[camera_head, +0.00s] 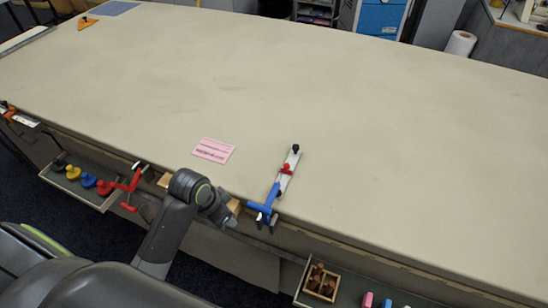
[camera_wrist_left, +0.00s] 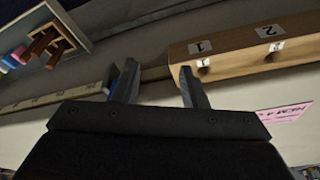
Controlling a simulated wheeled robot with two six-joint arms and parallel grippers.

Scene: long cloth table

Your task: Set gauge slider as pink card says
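The pink card (camera_head: 213,150) lies flat on the table near its front edge; its print is too small to read. Part of it also shows at the right of the left wrist view (camera_wrist_left: 287,114), cut off by the frame. To its right, a pale bar (camera_head: 293,163) with a red slider piece (camera_head: 286,169) and a black knob at its far end runs back from the front edge. A blue clamp-like piece (camera_head: 264,205) is at its near end. My left gripper (camera_wrist_left: 158,85) is open and empty near the front edge, left of the blue piece. My right gripper is not in view.
A wooden box (camera_wrist_left: 230,55) with labels 1 and 2 is beyond my left fingers. A red clamp (camera_head: 130,187) and a tray (camera_head: 105,203) of coloured knobs sit at the front left. Another tray (camera_head: 345,300) is at the bottom right. The tabletop (camera_head: 400,150) is mostly clear.

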